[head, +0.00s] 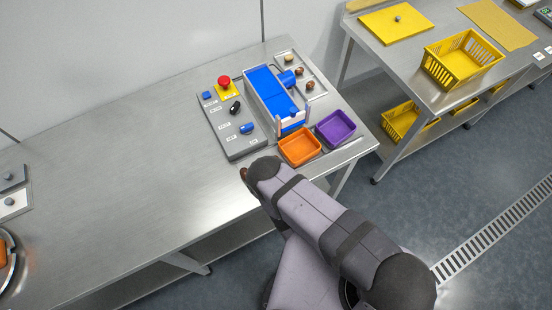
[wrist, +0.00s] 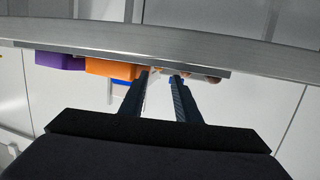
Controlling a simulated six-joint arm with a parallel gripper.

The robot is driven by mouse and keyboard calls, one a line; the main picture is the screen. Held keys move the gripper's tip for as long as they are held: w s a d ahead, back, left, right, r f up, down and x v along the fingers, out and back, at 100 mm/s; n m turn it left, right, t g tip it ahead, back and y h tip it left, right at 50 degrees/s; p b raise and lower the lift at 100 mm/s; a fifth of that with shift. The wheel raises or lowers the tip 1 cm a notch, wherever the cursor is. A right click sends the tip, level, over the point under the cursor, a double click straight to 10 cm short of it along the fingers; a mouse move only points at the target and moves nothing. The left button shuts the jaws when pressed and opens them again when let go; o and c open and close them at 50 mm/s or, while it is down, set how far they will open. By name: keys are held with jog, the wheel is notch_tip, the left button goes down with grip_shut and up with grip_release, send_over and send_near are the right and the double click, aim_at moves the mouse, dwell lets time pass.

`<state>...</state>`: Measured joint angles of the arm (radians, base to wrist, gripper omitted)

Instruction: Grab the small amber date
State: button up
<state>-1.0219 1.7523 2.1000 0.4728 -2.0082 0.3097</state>
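Three dates lie in a row on a grey tray (head: 318,83) at the back right of the bench in the head view. The farthest is a pale amber date (head: 289,58); behind the blue machine are also a dark brown date (head: 299,70) and a brown date (head: 309,86). My gripper (wrist: 161,76) shows in the wrist view with its two fingers apart and nothing between them. Small brownish shapes near the right fingertip may be dates; I cannot tell which. In the head view my arm hides most of the gripper, at the bench's front edge, well apart from the dates.
A blue conveyor (head: 270,92) stands between a grey control panel (head: 232,125) and the dates' tray. An orange bin (head: 300,147) and a purple bin (head: 336,127) sit in front. The bench's left stretch is mostly clear. A yellow basket (head: 462,60) stands on another table.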

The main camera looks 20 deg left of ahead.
jog(key=shift+b+x, duration=0.65)
jog(key=shift+x, duration=0.45)
jog(key=shift+w, duration=0.25)
jog(key=shift+b+x, duration=0.75)
jog(key=shift+x, duration=1.7)
jog(key=shift+c, duration=0.3)
jog(key=c, duration=0.5)
